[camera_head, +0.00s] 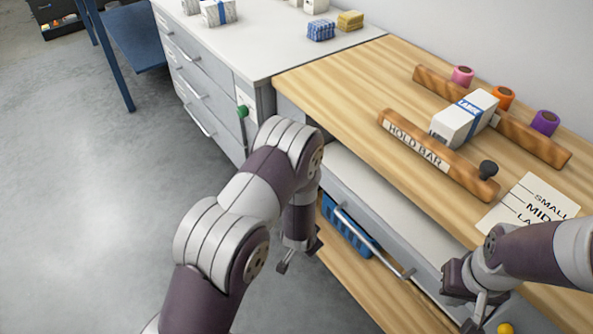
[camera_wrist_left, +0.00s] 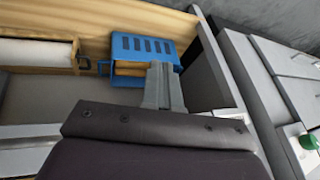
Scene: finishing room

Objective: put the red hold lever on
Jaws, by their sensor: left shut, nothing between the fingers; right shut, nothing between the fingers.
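No red lever shows in either view. My left gripper (camera_head: 283,266) is shut and empty, hanging beside the bench front, below the worktop. Its closed fingers (camera_wrist_left: 163,85) show in the left wrist view before a blue basket. My right gripper (camera_head: 474,319) is shut and empty near the bench's front edge, lower right.
A white labelled box (camera_head: 465,119) rests between the hold bar and a rear wooden rail (camera_head: 530,139). Pink, orange and purple rolls stand behind. A size card (camera_head: 528,205) lies at right. The blue basket (camera_wrist_left: 141,47) is under the bench, behind a metal handle (camera_head: 375,245).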

